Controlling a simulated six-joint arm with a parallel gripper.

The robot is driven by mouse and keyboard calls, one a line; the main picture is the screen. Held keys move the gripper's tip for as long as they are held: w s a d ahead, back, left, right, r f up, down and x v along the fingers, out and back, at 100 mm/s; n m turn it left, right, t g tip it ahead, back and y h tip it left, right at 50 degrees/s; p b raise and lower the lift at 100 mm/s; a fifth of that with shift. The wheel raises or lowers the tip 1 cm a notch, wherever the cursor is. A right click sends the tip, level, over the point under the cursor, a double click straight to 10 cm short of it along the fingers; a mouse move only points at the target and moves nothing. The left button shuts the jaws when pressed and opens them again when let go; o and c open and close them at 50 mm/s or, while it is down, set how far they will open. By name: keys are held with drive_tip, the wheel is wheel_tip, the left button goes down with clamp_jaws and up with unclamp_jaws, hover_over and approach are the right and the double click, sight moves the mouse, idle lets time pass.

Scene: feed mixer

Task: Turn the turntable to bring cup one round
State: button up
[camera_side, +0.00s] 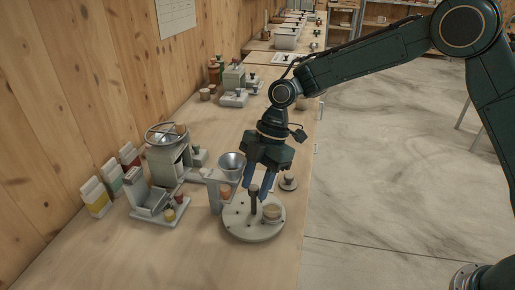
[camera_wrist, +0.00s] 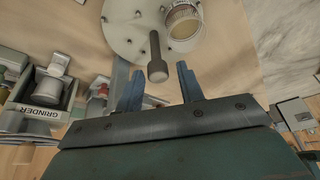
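The turntable (camera_side: 236,222) is a pale round disc with small dark dots, low on the bench. A dark upright peg (camera_side: 254,201) stands on it; it also shows in the wrist view (camera_wrist: 156,55). A tan cup (camera_side: 272,213) sits on the disc right of the peg, and appears in the wrist view (camera_wrist: 183,22). A reddish-brown cup (camera_side: 225,191) is partly hidden near the funnel stand. I cannot read which is cup one. My gripper (camera_side: 259,188) points down over the disc. Its blue fingers (camera_wrist: 160,70) are apart, with the peg's top between or just beyond the tips.
A metal funnel (camera_side: 231,163) on a grey stand is close left of my gripper. A small dark-knobbed piece (camera_side: 288,182) lies right of the gripper. The bench front is clear.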

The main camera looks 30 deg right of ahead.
drive_tip(key=shift+w+a+r, duration=0.1)
drive_tip(key=shift+w+a, duration=0.05)
drive_tip(key=shift+m+t, duration=0.5)
drive_tip(key=shift+m, duration=0.6)
drive_tip(key=m, duration=0.2)
drive_tip(key=m+t, duration=0.2)
drive_tip(key=m, duration=0.1)
drive_tip(key=shift+s+m, duration=0.3)
drive_tip(key=m+t, duration=0.1)
drive_tip(key=m, duration=0.2)
drive_tip(key=m+h, duration=0.1)
drive_tip(key=m, duration=0.2)
drive_tip(key=shift+s+a+t+h, duration=0.1)
drive_tip(key=shift+a+t+h, duration=0.05)
drive_tip(key=shift+t+h, duration=0.2)
drive_tip(key=shift+r+m, duration=0.15)
drive_tip(key=shift+m, duration=0.15)
drive_tip(key=d+v, duration=0.1)
drive_tip(key=v, duration=1.3)
drive_tip(key=s+d+r+m+t+h, duration=0.1)
drive_tip(key=s+d+r+m, duration=0.2)
drive_tip(key=s+d, duration=0.9)
drive_tip(key=shift+d+r, duration=1.05)
drive_tip(key=shift+d, duration=0.1)
drive_tip(key=shift+a, duration=0.1)
